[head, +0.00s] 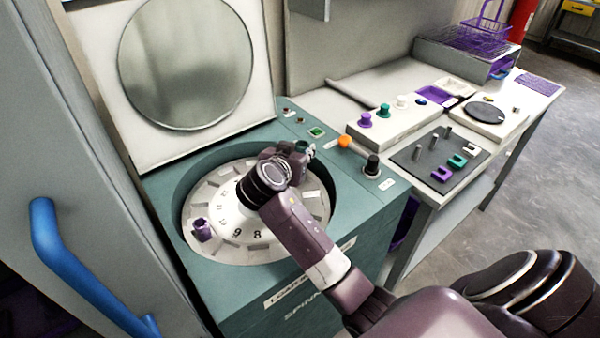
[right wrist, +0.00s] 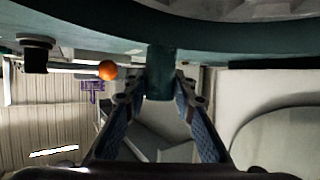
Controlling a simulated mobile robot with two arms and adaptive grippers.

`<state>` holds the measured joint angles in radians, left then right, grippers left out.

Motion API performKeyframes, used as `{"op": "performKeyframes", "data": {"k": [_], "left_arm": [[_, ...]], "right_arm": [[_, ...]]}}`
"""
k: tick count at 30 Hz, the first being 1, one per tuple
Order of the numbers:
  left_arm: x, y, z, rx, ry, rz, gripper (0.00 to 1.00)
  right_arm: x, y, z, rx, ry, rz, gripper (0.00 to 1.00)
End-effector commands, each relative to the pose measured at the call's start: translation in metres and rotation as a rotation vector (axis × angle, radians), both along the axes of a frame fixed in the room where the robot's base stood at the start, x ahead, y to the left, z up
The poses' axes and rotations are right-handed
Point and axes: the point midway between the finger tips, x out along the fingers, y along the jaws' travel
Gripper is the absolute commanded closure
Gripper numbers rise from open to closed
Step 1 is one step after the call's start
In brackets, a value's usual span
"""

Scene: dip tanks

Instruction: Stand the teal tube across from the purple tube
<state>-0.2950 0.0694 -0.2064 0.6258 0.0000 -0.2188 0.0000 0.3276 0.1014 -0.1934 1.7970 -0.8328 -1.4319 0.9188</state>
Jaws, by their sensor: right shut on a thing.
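The purple tube (head: 202,229) stands in a slot at the left of the pale, numbered rotor (head: 252,252), inside the teal spinner. My right gripper (head: 297,153) is at the far right rim of the spinner's bowl, across the rotor from the purple tube. It is shut on the teal tube (head: 302,146), which is mostly hidden by the gripper. In the right wrist view the teal tube (right wrist: 160,78) is between the two fingers. I cannot tell its exact height above the rim. My left gripper is not in view.
The spinner's lid (head: 195,75) with its round window stands open behind. An orange ball knob (head: 344,141) and a black knob (head: 372,166) rise from the panel right of the bowl. A dark tray (head: 420,155) with posts and coloured pieces lies on the bench.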

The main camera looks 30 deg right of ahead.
Motion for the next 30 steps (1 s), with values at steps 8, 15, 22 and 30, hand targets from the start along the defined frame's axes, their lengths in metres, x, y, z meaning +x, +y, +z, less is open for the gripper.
{"op": "performKeyframes", "data": {"k": [8, 15, 22, 30], "left_arm": [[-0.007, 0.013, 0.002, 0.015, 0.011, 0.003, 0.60], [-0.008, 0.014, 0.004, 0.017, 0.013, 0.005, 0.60], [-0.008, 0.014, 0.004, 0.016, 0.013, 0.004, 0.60], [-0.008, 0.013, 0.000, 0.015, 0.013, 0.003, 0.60]], "right_arm": [[0.000, 0.000, -0.039, -0.002, -0.001, 0.000, 1.00], [0.000, 0.000, -0.071, -0.003, 0.002, 0.000, 1.00], [0.000, 0.000, -0.084, -0.001, -0.002, 0.001, 1.00], [0.000, 0.000, -0.088, 0.000, -0.002, 0.001, 1.00]]}}
